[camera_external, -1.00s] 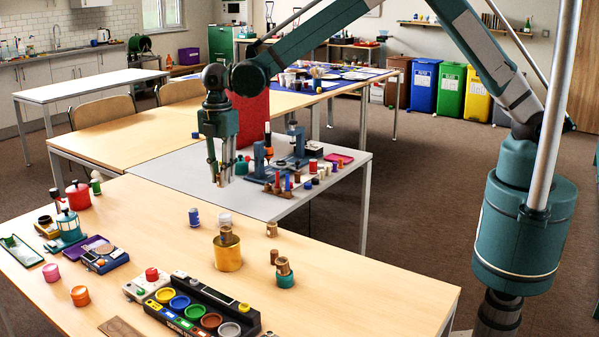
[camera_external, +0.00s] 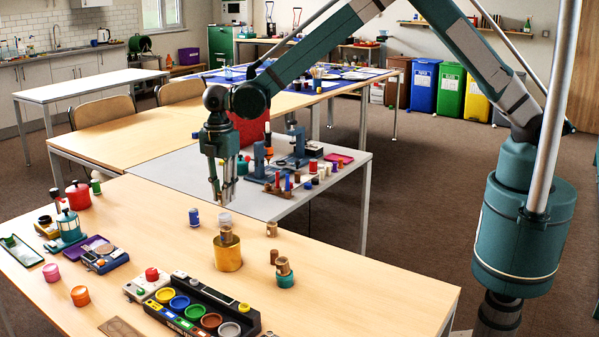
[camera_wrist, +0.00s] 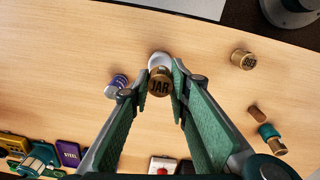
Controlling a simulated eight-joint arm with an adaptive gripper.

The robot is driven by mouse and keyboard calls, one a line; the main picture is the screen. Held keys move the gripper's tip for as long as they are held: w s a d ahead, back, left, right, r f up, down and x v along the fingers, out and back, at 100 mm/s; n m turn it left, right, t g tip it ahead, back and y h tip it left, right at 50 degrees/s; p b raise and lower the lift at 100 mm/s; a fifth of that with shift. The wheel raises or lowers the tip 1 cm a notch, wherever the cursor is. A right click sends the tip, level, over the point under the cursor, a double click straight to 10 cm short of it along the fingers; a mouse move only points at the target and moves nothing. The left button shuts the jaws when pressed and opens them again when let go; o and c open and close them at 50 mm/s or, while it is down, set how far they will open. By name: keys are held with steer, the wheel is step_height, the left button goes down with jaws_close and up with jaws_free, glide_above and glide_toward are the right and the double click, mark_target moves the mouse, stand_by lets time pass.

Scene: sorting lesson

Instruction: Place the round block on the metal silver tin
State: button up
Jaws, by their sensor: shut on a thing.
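My gripper (camera_external: 220,199) is shut on the round block (camera_wrist: 160,82), a bronze-brown block lettered JAR between the fingertips in the wrist view. In the external view it is too small among the fingers to make out. The silver tin (camera_external: 224,219) stands on the near wooden table, below my fingertips in the picture. In the wrist view the pale round top of the silver tin (camera_wrist: 157,60) shows just beyond the block, partly covered by it. The block looks held above the table, apart from the tin.
A blue tin (camera_external: 194,218) stands to the left. Small brown blocks (camera_external: 272,229) and a teal tin (camera_external: 285,280) are to the right. A black tray (camera_external: 215,305) lies in front.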

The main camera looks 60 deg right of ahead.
steer(key=shift+f, duration=0.15)
steer(key=shift+f, duration=1.7)
steer(key=shift+f+b, duration=0.2)
steer(key=shift+b, duration=0.15)
steer(key=o, duration=0.7)
steer(key=shift+r, duration=0.15)
step_height(320, 180, up, 12)
steer(key=shift+r+p, duration=0.1)
steer(key=shift+p, duration=0.7)
